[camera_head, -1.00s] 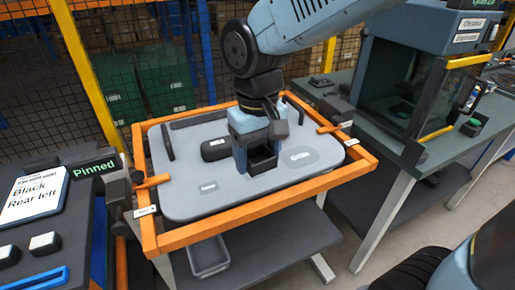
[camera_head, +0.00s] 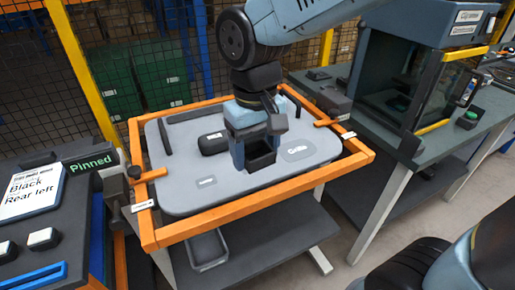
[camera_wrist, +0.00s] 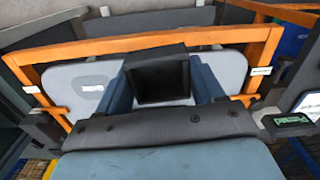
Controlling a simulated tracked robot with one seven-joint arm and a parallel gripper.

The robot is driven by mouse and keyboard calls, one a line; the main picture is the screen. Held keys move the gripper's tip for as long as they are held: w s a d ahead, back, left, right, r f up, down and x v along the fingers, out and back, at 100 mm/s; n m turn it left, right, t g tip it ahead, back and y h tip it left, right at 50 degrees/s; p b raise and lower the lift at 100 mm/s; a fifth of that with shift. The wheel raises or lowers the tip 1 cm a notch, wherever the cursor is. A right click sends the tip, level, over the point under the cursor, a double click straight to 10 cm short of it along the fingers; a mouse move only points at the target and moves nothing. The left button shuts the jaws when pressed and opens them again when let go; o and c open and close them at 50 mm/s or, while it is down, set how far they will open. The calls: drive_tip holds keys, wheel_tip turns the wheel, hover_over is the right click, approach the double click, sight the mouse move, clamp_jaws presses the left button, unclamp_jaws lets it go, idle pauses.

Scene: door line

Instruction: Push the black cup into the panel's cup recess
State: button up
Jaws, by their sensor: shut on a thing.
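The black cup (camera_wrist: 159,77) is a square, open-topped black box between the two blue fingers of my gripper (camera_wrist: 162,90) in the wrist view. My gripper (camera_head: 253,155) is shut on it, and the cup (camera_head: 262,160) shows dark between the fingers in the head view. They are over the middle of the light grey panel (camera_head: 185,178), which lies in an orange frame (camera_head: 250,202). My gripper hides the panel surface below, so I cannot tell whether the cup touches the panel or sits in a recess.
A black rounded piece (camera_head: 213,143) lies on the panel left of my gripper. A glazed cabinet (camera_head: 415,75) stands at right. A grey bin (camera_head: 208,250) is below the frame.

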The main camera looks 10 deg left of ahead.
drive_tip(key=w+a+f+m, duration=0.1)
drive_tip(key=w+a+f, duration=0.15)
drive_tip(key=w, duration=0.35)
drive_tip(key=w+a+f, duration=0.1)
drive_tip(key=w+f, duration=0.3)
drive_tip(key=w, duration=0.3)
drive_tip(key=shift+s+d+f, duration=0.1)
drive_tip(key=shift+d+f, duration=0.05)
drive_tip(key=shift+f, duration=1.25)
drive_tip(key=shift+s+d+f, duration=0.1)
drive_tip(key=shift+f, duration=1.25)
drive_tip(key=shift+f, duration=0.5)
drive_tip(key=o, duration=1.2)
drive_tip(key=shift+o, duration=0.2)
drive_tip(key=shift+r, duration=0.15)
wheel_tip(320, 180, up, 13)
drive_tip(key=shift+r, duration=0.2)
